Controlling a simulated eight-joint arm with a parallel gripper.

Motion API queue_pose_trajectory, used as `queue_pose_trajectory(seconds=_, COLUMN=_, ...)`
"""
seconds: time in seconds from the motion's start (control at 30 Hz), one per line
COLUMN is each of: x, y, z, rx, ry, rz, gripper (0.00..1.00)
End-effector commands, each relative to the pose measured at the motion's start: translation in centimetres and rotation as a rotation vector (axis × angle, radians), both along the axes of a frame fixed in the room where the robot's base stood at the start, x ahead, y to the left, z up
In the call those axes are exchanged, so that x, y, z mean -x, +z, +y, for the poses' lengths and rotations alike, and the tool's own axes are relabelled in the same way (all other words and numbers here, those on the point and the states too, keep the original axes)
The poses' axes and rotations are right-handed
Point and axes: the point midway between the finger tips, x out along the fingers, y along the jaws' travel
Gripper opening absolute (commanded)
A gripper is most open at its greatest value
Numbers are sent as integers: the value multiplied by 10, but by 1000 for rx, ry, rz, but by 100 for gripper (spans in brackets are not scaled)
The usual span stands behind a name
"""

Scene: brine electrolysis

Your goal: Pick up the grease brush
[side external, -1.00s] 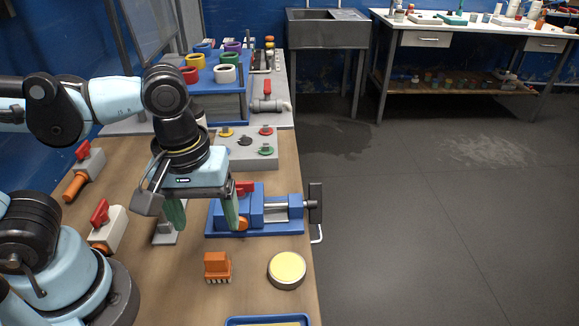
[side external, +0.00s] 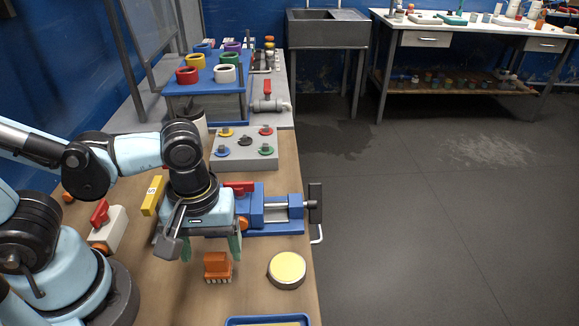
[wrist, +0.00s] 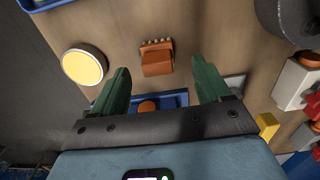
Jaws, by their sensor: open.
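The grease brush, which I take to be the small orange block with a row of short pale bristles (side external: 217,265), stands on the wooden bench near its front right part. In the wrist view the orange brush (wrist: 157,60) lies just beyond the fingertips, roughly between their lines. My gripper (side external: 211,248) points down with its two green fingers spread wide and nothing between them. It hangs above and slightly behind the brush, apart from it. The fingers (wrist: 162,80) also show open in the wrist view.
A round tin with a yellow top (side external: 287,268) stands right of the brush. A blue vise (side external: 275,228) sits behind it. A blue-rimmed tray (side external: 270,320) lies at the front. A white block with a red handle (side external: 107,226) is at left, and a yellow block (side external: 152,195) behind it.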

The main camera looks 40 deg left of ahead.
Motion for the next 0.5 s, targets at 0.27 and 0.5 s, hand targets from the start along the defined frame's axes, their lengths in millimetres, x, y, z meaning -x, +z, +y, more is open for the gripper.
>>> queue_pose_trajectory(seconds=0.27, x=-1, y=-12, z=-1, rx=0, ry=0, rz=0, gripper=77)
queue_pose_trajectory(seconds=0.5, x=-3, y=-31, z=-2, rx=0, ry=0, rz=0, gripper=77)
